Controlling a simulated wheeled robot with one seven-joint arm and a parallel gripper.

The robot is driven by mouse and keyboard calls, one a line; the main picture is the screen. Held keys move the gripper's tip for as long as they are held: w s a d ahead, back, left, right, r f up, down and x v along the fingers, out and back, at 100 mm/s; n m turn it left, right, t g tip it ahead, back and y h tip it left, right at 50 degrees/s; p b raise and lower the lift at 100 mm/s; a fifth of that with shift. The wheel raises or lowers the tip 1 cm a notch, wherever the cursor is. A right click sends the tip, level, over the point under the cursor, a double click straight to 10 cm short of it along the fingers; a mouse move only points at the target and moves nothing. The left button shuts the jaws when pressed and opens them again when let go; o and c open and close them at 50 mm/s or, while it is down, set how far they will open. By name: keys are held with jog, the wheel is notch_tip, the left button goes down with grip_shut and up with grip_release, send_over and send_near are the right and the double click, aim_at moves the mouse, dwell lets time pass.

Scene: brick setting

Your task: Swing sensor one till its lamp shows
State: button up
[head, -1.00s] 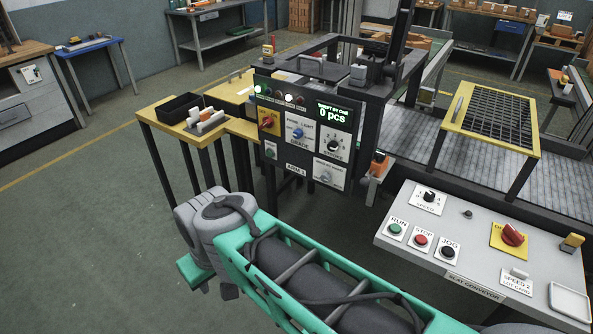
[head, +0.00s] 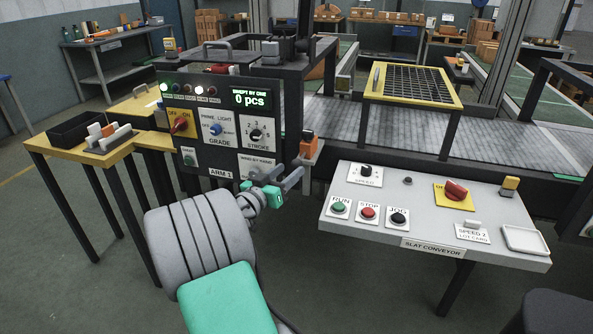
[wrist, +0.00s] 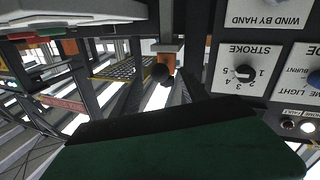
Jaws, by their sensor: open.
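My gripper (head: 284,182) is in front of the lower right corner of the ARM 1 panel (head: 203,170), open, with nothing seen between its fingers. An orange block (head: 308,145) on a bracket sits just right of the panel, above and beyond the gripper; it may be sensor one, but no label can be read. The wrist view shows an orange block (wrist: 165,62) with a dark round part (wrist: 161,73) in front of it. I cannot make out a lit lamp on it. A dark green surface fills the bottom of the wrist view.
The ARM 1 panel has a lamp row, a red switch (head: 180,123), a stroke dial (head: 256,135) and a "0 pcs" display (head: 251,99). The slat conveyor desk (head: 432,215) stands to the right. A yellow-framed grid (head: 412,85) stands over the conveyor behind. A yellow table (head: 95,158) is left.

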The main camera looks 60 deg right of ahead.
aim_at(293, 167)
jog(key=d, duration=0.5)
jog(key=shift+s, duration=0.35)
jog(key=shift+c, duration=0.3)
jog(key=shift+a, duration=0.1)
grip_shut()
dwell(0.5)
